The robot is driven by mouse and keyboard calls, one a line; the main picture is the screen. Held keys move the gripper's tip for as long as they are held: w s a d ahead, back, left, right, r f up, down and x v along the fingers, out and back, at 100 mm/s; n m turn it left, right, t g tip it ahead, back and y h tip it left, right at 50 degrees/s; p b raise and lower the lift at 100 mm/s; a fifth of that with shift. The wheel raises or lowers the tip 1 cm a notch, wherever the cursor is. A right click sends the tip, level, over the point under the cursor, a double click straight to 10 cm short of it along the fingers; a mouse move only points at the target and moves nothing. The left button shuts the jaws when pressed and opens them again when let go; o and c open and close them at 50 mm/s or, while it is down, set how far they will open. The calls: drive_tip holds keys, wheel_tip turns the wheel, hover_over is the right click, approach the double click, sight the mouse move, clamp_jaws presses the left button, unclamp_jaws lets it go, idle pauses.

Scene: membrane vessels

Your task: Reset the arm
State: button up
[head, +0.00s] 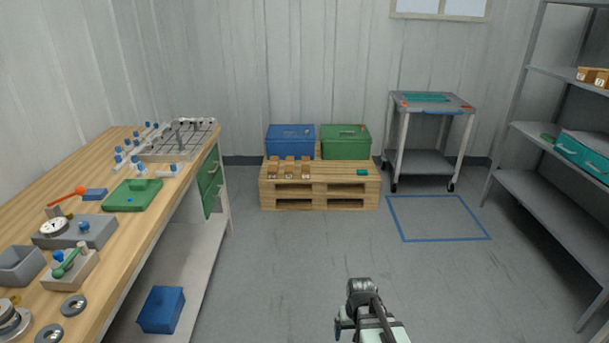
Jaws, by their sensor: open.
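Part of my own arm (368,312) shows at the bottom edge of the head view, right of the middle, with a dark rounded metal joint on top and pale green-white parts below. The fingers of my gripper cannot be made out in this view. The visible part of the arm is over the grey floor, apart from the bench, pallet and cart, and nothing is seen held by it.
A wooden workbench (150,250) with fixtures and vessel parts runs along the left, with a blue bin (161,309) beneath. A pallet (320,191) carries blue and green boxes. A wheeled cart (430,106) and shelving (540,195) stand right. The middle floor is clear.

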drive_tip(key=s+f+g, duration=0.2)
drive_tip(key=s+f, duration=0.5)
drive_tip(key=s, duration=0.3)
drive_tip(key=s+d+f+g, duration=0.1)
drive_tip(key=s+f+g, duration=0.1)
drive_tip(key=s+f, duration=0.5)
drive_tip(key=s+d+f+g, duration=0.1)
drive_tip(key=s+f, duration=0.6)
drive_tip(key=s, duration=0.7)
drive_tip(key=shift+s+m+g, duration=0.3)
drive_tip(key=shift+s+g, duration=0.05)
drive_tip(key=shift+g, duration=0.55)
